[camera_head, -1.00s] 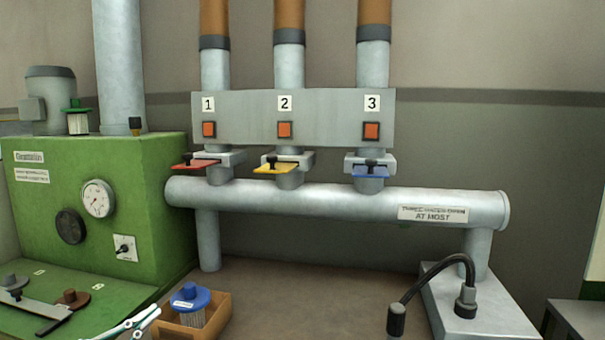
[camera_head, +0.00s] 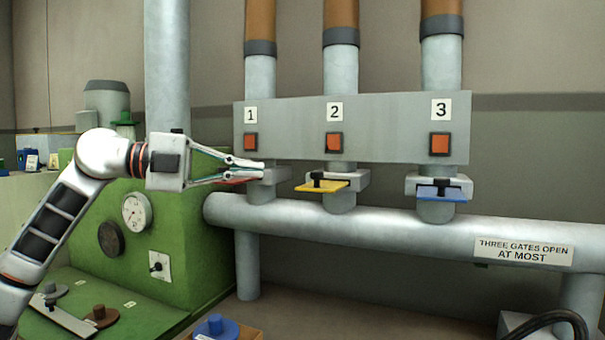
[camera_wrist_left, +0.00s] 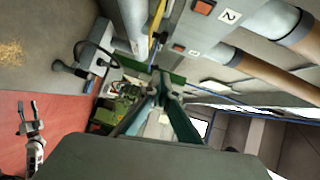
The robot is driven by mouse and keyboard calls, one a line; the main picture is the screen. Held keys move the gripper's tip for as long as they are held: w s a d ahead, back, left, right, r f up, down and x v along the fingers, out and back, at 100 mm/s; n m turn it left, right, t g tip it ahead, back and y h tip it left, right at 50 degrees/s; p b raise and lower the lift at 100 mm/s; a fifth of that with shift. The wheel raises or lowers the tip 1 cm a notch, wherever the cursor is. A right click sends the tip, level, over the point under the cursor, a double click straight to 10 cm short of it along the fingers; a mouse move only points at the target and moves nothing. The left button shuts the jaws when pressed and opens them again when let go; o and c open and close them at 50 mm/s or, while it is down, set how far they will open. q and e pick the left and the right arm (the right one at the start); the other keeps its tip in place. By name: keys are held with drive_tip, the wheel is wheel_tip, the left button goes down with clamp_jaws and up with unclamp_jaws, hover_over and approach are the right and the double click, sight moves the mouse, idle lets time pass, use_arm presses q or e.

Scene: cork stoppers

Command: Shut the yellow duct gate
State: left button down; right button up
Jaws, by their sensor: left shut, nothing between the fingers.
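The yellow gate plate (camera_head: 322,186) with its black knob sticks out to the left from its grey slot housing under panel number 2. It also shows edge-on in the left wrist view (camera_wrist_left: 156,28). My left gripper (camera_head: 263,168) is shut and empty, left of the yellow plate and apart from it. Its fingertips are near the housing under number 1, in front of the red gate plate (camera_head: 234,182), which they partly hide. In the left wrist view the fingers (camera_wrist_left: 160,78) come together near the middle. My right gripper (camera_wrist_left: 27,118) shows small at the left of that view; its opening is unclear.
The blue gate plate (camera_head: 440,193) is under number 3. A grey panel (camera_head: 385,130) with orange buttons is above the gates, and a thick horizontal pipe (camera_head: 400,228) runs below. A green machine (camera_head: 185,240) stands at left. Space in front of the yellow plate is clear.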

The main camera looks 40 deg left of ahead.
use_arm(q)
drive_tip(key=w+d+f+p, duration=0.1)
drive_tip(key=w+d+p, duration=0.3)
drive_tip(key=w, duration=0.5)
drive_tip(key=shift+w+f+p, duration=0.15)
drive_tip(key=shift+f+p, duration=0.05)
drive_tip(key=shift+p, duration=0.45)
use_arm(e)
drive_tip(key=r, duration=0.2)
drive_tip(key=a+r, duration=0.1)
drive_tip(key=shift+s+a+r+m, duration=0.1)
drive_tip(key=shift+s+r+m, duration=0.05)
drive_tip(key=shift+s+m, duration=0.2)
